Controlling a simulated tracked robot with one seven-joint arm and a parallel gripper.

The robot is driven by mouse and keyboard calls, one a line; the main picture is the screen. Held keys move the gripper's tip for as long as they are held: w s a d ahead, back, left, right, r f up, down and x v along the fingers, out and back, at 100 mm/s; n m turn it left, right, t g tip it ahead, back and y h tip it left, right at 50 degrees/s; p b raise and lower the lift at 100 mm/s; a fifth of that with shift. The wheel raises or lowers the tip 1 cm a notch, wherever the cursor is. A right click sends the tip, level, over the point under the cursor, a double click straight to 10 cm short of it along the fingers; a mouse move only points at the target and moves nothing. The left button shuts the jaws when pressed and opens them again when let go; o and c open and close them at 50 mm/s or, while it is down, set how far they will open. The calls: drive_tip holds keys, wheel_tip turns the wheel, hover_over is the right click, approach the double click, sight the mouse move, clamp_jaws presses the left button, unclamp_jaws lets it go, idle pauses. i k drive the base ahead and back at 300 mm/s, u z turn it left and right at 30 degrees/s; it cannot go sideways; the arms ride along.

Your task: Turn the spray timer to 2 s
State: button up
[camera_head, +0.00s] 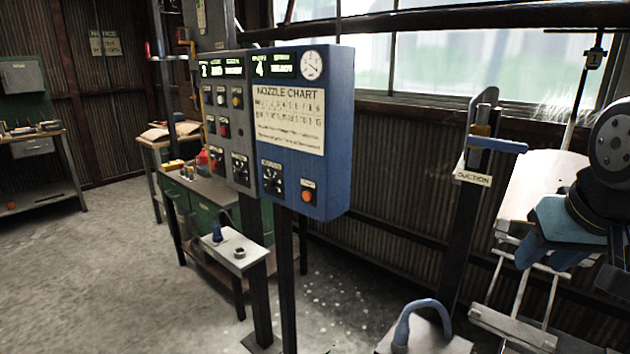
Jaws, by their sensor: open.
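A blue control box (335,130) stands on posts at the centre, beside a grey control box (240,110). The blue box has a lit green display (272,66) with a large 4; its smaller text is unclear. A black rotary knob (273,179) is low on its face, with an orange button (308,196) to its right. The knob's label and pointer setting are too small to read, so I cannot confirm which control is the spray timer. My gripper (545,255), with blue fingers, is open at the right, well apart from the box.
A nozzle chart (289,120) and round gauge (312,65) are on the blue box. A small shelf (232,250) stands below the boxes. A post with a "suction" label (472,178) and a blue hooked handle (425,312) lie between the box and my gripper.

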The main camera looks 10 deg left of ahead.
sight(270, 182)
drive_tip(key=z, duration=0.9)
drive_tip(key=k, duration=1.4)
drive_tip(key=u, duration=1.2)
drive_tip(key=i, duration=1.65)
drive_tip(key=z, duration=0.05)
